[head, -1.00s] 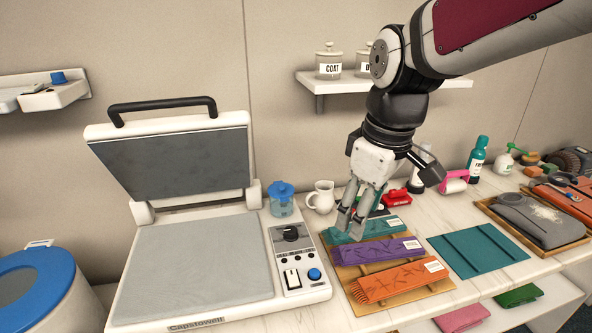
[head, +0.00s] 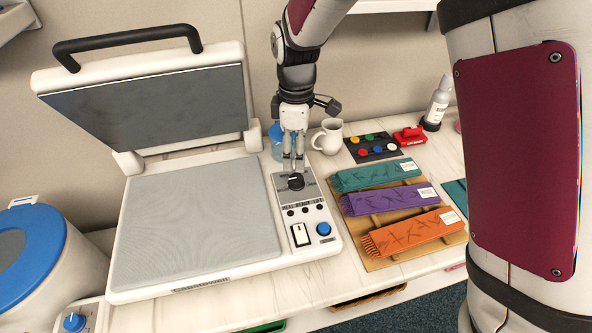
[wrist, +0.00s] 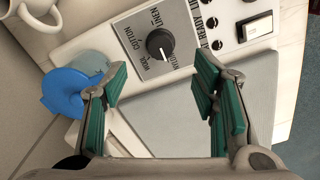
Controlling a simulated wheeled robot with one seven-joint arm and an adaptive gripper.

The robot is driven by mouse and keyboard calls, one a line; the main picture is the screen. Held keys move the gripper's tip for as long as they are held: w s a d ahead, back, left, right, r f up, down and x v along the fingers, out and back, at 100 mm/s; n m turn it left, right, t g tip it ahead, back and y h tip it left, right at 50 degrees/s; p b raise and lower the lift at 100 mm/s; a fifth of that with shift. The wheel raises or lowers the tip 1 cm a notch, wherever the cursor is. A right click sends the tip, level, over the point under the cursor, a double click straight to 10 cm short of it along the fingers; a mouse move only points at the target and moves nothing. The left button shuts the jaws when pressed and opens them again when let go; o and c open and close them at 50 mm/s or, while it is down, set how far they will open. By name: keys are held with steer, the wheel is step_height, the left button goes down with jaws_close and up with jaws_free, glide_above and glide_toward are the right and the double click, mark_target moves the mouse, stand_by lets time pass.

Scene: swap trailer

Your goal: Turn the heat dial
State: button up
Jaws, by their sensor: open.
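The heat dial (head: 296,182) is a round black knob with a white pointer line on the control panel of the open white heat press (head: 258,264). In the wrist view the dial (wrist: 160,44) has fabric names such as COTTON, LINEN and WOOL printed around it. My gripper (head: 293,166) points down just behind and above the dial in the head view. In the wrist view its green-padded fingers (wrist: 160,84) are spread apart with nothing between them, and the dial shows beyond the gap, not touched there.
The press's raised lid (head: 150,105) stands to the left. A blue-lidded container (wrist: 75,82) is close behind the panel. A white pitcher (head: 328,136) stands right of my gripper. The panel also has a rocker switch (head: 301,234) and a blue button (head: 324,229).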

mark_target(296, 178)
step_height(296, 178, down, 8)
stand_by(0.4)
steer(key=c, duration=1.2)
